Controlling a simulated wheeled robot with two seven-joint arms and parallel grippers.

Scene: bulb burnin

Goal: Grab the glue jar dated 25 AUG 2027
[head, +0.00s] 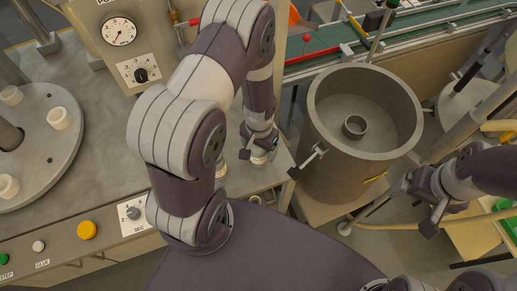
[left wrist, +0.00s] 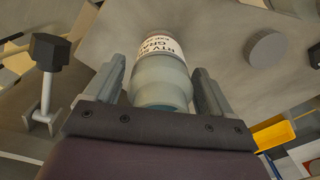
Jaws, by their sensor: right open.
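My left gripper (head: 259,152) is low over the bench near its right edge. In the left wrist view, its two fingers (left wrist: 160,80) stand on either side of a glue jar (left wrist: 163,85) with a pale grey-green body and a white label. The label reads "RTV", "GRAY" and "EXP", but I cannot read the date. Whether the fingers press on the jar or only stand around it, I cannot tell. In the head view only a small pale part of the jar (head: 258,159) shows below the fingers. My right gripper (head: 433,208) is open and empty at the right.
A large grey cylindrical vessel (head: 318,150) stands right of my left gripper. A round plate (head: 62,112) with several white cups is at the left. A panel with a gauge (head: 119,31) stands behind, and a green conveyor (head: 415,27) runs along the back. Part of the bench is hidden by my left arm.

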